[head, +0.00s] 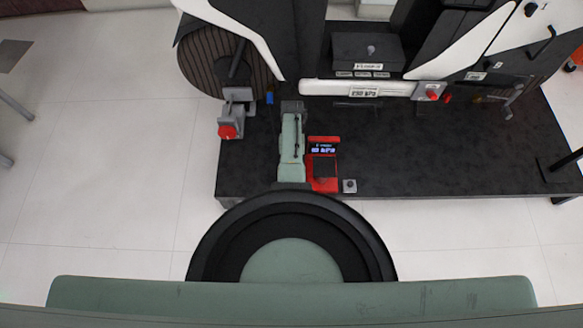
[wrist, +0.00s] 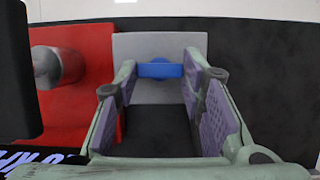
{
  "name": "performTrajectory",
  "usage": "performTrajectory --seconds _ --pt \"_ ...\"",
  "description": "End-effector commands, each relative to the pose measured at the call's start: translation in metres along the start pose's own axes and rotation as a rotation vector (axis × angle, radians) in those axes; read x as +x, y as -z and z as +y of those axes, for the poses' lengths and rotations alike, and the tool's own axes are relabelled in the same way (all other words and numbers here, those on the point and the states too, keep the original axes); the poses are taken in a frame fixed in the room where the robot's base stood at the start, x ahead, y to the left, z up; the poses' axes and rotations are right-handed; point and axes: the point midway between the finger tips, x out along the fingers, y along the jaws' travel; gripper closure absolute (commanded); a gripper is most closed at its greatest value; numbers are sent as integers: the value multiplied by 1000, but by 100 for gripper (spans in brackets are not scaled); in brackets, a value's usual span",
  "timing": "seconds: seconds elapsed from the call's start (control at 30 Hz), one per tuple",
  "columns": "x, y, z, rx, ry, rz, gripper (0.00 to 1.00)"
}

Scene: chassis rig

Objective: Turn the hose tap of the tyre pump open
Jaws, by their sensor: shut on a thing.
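In the wrist view the hose tap (wrist: 161,70) is a short blue bar over a round blue hub, on a grey plate (wrist: 200,43). My gripper (wrist: 160,72) has one finger at each end of the bar and is shut on it. The bar lies crosswise between the fingertips. The red body of the tyre pump (wrist: 90,105) is beside the plate on the left. In the head view the red pump (head: 325,183), with a lit display, sits on the dark platform right of my green arm. My fingers cannot be made out there.
A grey cylinder (wrist: 47,67) stands out from the red body, left of my gripper. A grey clamp with a red knob (head: 228,131) is left of my arm in the head view. A black box (head: 367,50) stands behind. The dark platform (head: 440,150) is largely clear on the right.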

Motion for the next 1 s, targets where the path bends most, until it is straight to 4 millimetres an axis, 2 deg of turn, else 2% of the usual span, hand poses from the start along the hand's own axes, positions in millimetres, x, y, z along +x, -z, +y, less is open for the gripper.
performTrajectory --seconds 0.27,0.3,0.57,0.87,1.0 --pt "0 0 0 2 2 -1 91" --pt "0 0 0 2 2 -1 62" --pt "0 0 0 1 1 0 44" --pt "0 0 0 0 0 0 43" --pt "-11 1 0 0 0 3 43"
